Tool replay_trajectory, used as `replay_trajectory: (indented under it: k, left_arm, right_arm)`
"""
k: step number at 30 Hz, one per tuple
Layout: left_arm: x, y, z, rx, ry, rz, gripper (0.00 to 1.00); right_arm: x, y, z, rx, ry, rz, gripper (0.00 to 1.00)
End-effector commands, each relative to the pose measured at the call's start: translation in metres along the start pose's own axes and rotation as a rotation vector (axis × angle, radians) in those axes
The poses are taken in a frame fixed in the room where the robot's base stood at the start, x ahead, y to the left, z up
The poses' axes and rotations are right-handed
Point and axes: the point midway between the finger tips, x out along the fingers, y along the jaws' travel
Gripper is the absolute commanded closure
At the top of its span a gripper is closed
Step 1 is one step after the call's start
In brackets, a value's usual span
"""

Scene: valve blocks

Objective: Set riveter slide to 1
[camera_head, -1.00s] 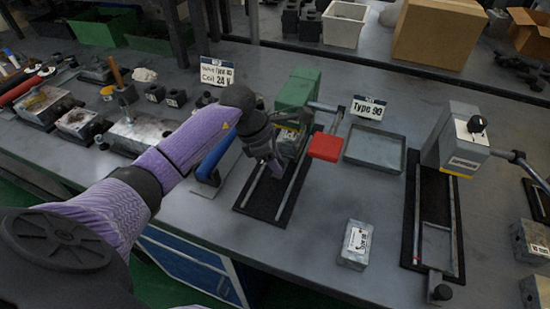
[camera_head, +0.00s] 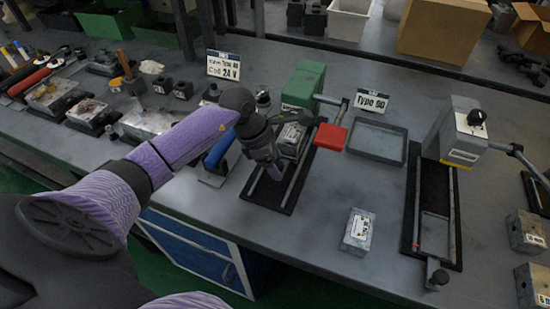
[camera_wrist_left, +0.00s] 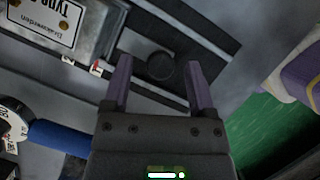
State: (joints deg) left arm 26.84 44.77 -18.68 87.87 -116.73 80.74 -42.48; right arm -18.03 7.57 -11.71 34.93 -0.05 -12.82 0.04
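The green riveter (camera_head: 302,86) with a red lever pad (camera_head: 331,137) stands mid-bench. Its slide, a black base with rails (camera_head: 292,190), runs toward the front edge. A metal block (camera_head: 291,140) sits on the slide under the riveter; its "Type" label (camera_wrist_left: 55,18) shows in the left wrist view. My left gripper (camera_head: 275,174) points down over the slide's near part. In the left wrist view its fingers (camera_wrist_left: 158,88) are apart, with a round black knob (camera_wrist_left: 160,66) visible between them. Whether they touch it I cannot tell. Scale marks (camera_wrist_left: 96,67) show beside the block. My right gripper is out of view.
A blue handle (camera_head: 219,149) stands close left of the slide. An empty grey tray (camera_head: 377,143), a loose metal block (camera_head: 358,232) and a grey machine (camera_head: 461,130) with its own slide lie to the right.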

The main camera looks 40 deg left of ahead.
Motion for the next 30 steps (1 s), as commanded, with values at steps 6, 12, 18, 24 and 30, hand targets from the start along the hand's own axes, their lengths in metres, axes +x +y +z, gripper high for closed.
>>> replay_trajectory:
  k: [6,12,18,24,30]
  left_arm:
    - [-0.005,0.000,0.000,0.000,0.000,0.001,0.27]
    - [-0.054,0.001,0.001,0.002,0.002,0.005,0.27]
    - [-0.092,0.001,0.000,0.000,0.001,0.002,0.27]
    - [-0.100,0.000,0.000,0.000,0.000,0.000,0.27]
    - [-0.099,0.000,0.000,0.000,0.000,0.000,0.27]
  right_arm:
    - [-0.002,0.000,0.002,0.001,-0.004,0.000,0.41]
    - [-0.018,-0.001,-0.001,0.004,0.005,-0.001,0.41]
    - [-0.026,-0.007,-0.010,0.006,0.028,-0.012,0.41]
    - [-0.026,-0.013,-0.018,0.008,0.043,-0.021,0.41]
    - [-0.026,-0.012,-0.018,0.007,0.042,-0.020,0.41]
